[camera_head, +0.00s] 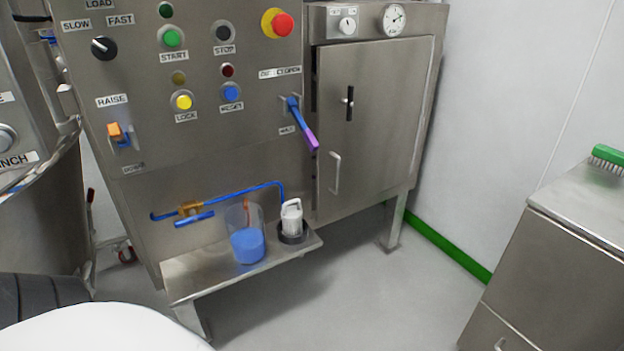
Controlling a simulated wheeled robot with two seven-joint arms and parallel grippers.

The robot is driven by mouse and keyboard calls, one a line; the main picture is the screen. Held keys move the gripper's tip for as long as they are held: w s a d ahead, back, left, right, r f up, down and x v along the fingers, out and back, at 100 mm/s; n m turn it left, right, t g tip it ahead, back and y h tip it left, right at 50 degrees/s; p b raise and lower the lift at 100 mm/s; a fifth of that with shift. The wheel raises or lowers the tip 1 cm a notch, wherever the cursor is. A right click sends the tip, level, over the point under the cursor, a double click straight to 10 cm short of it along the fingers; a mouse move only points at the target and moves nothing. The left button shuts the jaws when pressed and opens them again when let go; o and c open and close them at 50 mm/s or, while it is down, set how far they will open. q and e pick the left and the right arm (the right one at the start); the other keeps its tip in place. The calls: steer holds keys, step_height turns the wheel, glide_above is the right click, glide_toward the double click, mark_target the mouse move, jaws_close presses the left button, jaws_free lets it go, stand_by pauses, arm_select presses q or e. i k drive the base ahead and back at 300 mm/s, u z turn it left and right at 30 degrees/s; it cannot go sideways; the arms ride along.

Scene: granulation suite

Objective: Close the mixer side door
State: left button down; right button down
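A steel cabinet door (380,110) is on the right part of the steel machine. It has a black latch (349,103) and a pale vertical handle (335,173). The door looks shut or nearly so; a dark strip runs along its upper left edge, and I cannot tell whether it is a gap. No label names it as the mixer side door. A curved steel vessel (38,215) is partly cut off at the left edge, and no open door shows on it. Neither of my grippers is in view.
The control panel (200,110) carries several buttons and a blue-purple lever (304,125) just left of the door. A low shelf (205,277) holds a beaker of blue liquid (247,245) and a white-capped container (292,218). A steel cabinet (560,260) stands right. Floor between is clear.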

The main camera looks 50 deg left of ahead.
mark_target(361, 158)
steer(key=u, duration=0.85)
steer(key=i, duration=0.6)
steer(key=u, duration=0.4)
